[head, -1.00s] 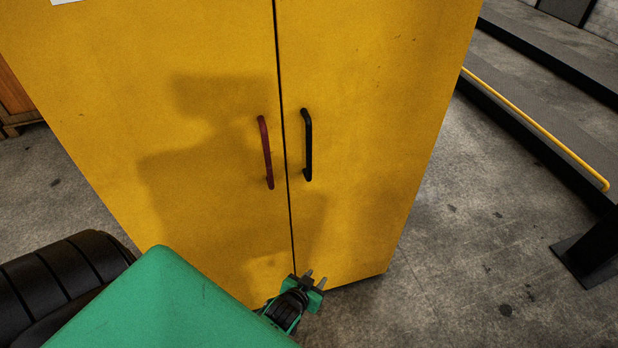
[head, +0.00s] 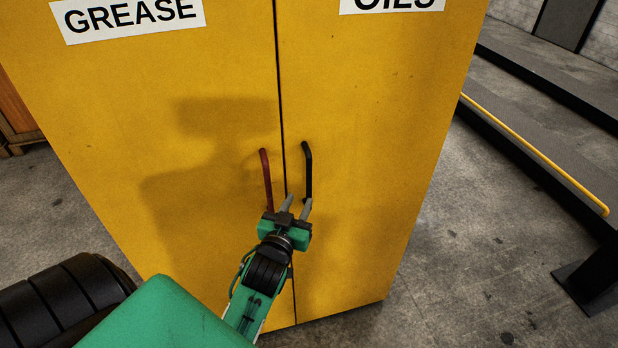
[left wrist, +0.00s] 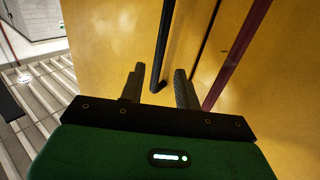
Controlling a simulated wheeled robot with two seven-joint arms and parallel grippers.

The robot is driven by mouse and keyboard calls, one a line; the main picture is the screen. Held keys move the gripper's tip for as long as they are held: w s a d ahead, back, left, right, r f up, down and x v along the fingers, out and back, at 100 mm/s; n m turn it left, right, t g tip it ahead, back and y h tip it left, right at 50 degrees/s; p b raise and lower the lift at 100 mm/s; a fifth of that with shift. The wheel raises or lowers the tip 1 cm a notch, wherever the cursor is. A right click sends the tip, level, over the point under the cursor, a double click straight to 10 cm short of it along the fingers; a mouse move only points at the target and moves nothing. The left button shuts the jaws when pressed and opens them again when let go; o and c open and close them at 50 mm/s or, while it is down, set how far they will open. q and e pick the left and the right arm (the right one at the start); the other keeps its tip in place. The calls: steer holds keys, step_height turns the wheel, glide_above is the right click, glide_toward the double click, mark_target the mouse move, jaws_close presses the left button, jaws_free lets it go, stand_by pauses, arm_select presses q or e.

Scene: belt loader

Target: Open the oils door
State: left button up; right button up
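The oils door (head: 375,110) is the right door of a yellow cabinet and is shut, with a black vertical handle (head: 308,165) near the middle seam. The grease door (head: 110,115) on the left is also shut and has a red handle (head: 265,175). My left gripper (head: 296,207) is open, its fingers pointing up at the lower end of the black handle. In the left wrist view the black handle (left wrist: 163,45) shows between and beyond the two open fingers (left wrist: 158,88); whether they touch it I cannot tell. The red handle (left wrist: 240,50) is right of the fingers there. My right gripper is out of view.
Grey floor (head: 440,290) lies open to the right of the cabinet. Farther right are dark steps with a yellow rail (head: 535,150). A brown wooden object (head: 15,115) stands at the far left.

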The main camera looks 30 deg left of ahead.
mark_target(308, 183)
arm_select(q)
steer(key=p+x, duration=0.2)
steer(key=x, duration=0.7)
steer(key=shift+f, duration=0.1)
jaws_close()
